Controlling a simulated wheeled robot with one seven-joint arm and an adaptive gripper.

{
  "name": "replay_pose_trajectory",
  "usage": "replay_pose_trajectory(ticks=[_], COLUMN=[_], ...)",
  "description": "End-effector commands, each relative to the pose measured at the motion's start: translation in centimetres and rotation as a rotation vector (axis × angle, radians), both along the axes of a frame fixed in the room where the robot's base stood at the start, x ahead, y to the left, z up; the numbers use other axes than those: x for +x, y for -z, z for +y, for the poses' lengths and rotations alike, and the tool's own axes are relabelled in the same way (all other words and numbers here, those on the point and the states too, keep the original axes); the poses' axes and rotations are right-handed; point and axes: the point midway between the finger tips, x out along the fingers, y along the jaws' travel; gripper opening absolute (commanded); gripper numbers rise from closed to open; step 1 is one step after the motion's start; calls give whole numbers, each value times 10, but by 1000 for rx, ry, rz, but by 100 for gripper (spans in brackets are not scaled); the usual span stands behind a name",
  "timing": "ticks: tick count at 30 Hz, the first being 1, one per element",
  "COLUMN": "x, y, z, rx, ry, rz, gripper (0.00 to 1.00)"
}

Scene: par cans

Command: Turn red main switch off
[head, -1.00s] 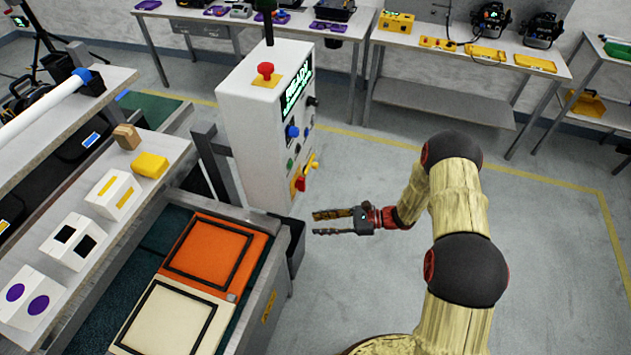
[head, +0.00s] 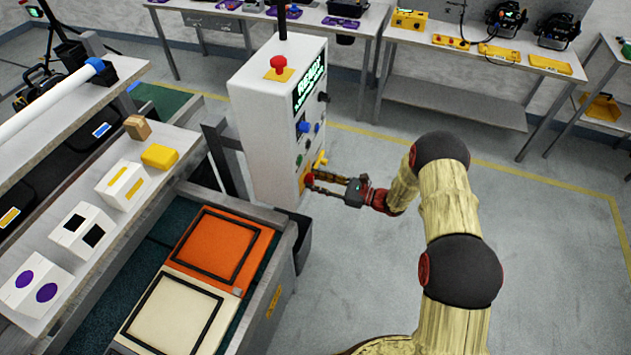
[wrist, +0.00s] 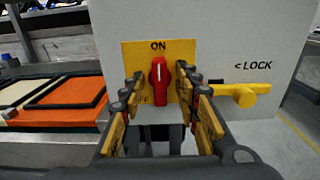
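The red main switch (wrist: 159,80) sits on a yellow plate (wrist: 184,50) low on the white control cabinet (head: 262,110). Its knob stands upright, with its white mark pointing at the word ON. In the head view the switch is small and partly behind my fingertips. My gripper (wrist: 160,98) is open, with one finger on each side of the red knob. It also shows in the head view (head: 312,180), at the cabinet's face. I cannot tell whether the fingers touch the knob. The lower part of the plate is hidden by my fingers.
A yellow lock lever (wrist: 245,94) sticks out right of the switch, close to my right finger. A red button (head: 279,64) tops the cabinet. A conveyor with an orange case (head: 258,247) lies left. The floor right of the cabinet is clear.

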Motion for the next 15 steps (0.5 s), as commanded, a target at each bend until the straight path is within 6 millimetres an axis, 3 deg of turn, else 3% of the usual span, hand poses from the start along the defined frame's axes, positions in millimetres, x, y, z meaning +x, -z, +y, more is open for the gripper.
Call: replay_pose_trajectory(ticks=[10,15], x=[2,2], y=[0,0], z=[4,4], rx=[0,0], ry=[0,0], rz=[0,0], gripper=[31,22])
